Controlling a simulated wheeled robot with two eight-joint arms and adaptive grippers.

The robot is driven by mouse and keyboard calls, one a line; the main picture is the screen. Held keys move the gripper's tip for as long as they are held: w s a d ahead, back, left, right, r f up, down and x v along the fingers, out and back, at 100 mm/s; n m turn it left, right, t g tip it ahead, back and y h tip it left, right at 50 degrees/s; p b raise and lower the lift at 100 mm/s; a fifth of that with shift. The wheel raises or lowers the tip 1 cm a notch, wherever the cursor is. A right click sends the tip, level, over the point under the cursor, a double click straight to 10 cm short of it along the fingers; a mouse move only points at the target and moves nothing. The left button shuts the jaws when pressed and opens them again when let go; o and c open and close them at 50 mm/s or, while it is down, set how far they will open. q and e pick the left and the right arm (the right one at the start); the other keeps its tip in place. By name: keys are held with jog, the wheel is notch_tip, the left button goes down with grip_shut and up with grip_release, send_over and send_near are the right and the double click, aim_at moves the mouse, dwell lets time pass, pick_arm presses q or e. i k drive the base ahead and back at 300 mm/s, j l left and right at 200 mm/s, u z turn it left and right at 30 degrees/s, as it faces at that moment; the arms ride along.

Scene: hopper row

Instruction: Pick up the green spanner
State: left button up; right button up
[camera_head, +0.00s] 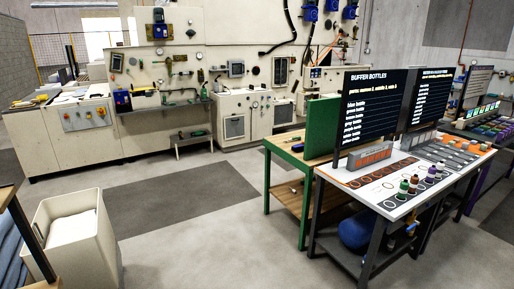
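I cannot make out a green spanner for sure in the head view. Small green items (183,102) lie on the narrow shelf (160,107) along the beige machine at the back; they are too small to identify. Neither of my grippers is in view.
A white-topped table (340,184) with several bottles and a black sign (375,105) stands at the right. A green-legged wooden workbench (284,152) adjoins it. An open beige bin (75,240) stands front left. The floor (190,210) between is clear.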

aim_at(300, 137)
jog(key=i+j+u, duration=0.1)
jog(key=i, duration=0.85)
jog(key=i+j, duration=0.1)
jog(key=i, duration=0.85)
jog(key=i+j+z, duration=0.15)
jog(key=i+z, duration=0.3)
jog(key=i+j+z, duration=1.1)
jog(key=j+z, duration=0.15)
jog(key=i+j+z, duration=0.15)
jog(key=j, duration=0.15)
jog(key=i+j+z, duration=0.15)
jog(key=j, duration=0.15)
jog(key=j+z, duration=0.15)
jog(key=j, duration=0.15)
jog(key=i+j, duration=0.1)
jog(key=i, duration=0.55)
